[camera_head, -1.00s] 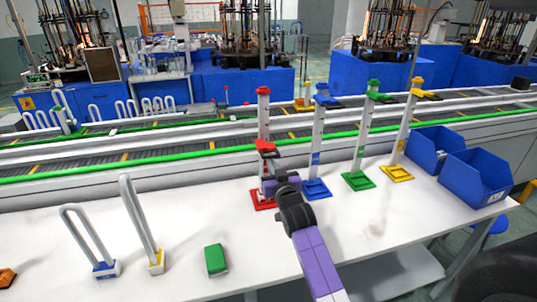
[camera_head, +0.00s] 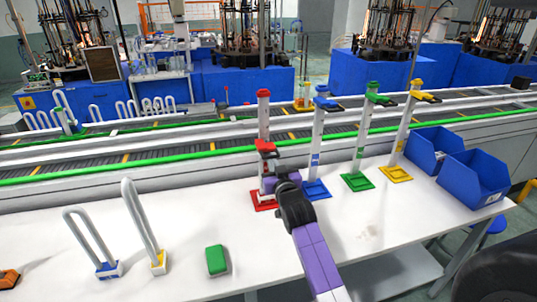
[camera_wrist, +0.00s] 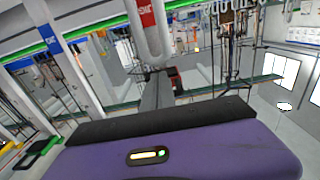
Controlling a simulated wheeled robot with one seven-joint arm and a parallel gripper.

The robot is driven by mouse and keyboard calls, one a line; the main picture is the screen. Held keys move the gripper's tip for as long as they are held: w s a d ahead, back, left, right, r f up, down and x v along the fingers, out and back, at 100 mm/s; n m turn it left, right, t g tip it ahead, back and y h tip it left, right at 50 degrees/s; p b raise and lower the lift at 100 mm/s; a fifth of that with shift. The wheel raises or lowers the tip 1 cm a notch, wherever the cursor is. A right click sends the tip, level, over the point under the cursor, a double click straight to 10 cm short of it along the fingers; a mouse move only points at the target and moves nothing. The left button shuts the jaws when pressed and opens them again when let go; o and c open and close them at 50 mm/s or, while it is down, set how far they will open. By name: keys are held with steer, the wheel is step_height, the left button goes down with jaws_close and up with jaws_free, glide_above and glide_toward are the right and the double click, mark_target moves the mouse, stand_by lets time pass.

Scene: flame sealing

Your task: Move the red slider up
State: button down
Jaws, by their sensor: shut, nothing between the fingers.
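The red slider (camera_head: 265,147) sits partway up the post of the red stand (camera_head: 264,205), well below the red cap at the top. My gripper (camera_head: 270,184) is at the red post, just below the slider, and my wrist partly covers the lower post. The jaws are shut with nothing held. Whether they touch the slider cannot be told. In the wrist view my dark fingers (camera_wrist: 156,92) point toward the white post with a red label (camera_wrist: 147,14).
To the right stand a blue stand (camera_head: 317,188), a green stand (camera_head: 357,182) and a yellow stand (camera_head: 396,174), their sliders high. Blue bins (camera_head: 474,180) are at far right. A green block (camera_head: 216,260) and looped tubes are at left. A conveyor runs behind.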

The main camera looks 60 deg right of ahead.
steer(key=shift+r+p, duration=4.1)
steer(key=shift+r, duration=2.7)
steer(key=shift+f, duration=0.15)
steer(key=shift+f+b, duration=0.55)
steer(key=shift+f, duration=0.2)
steer(key=p+v, duration=0.1)
steer(key=v, duration=0.9)
steer(key=shift+r, duration=0.1)
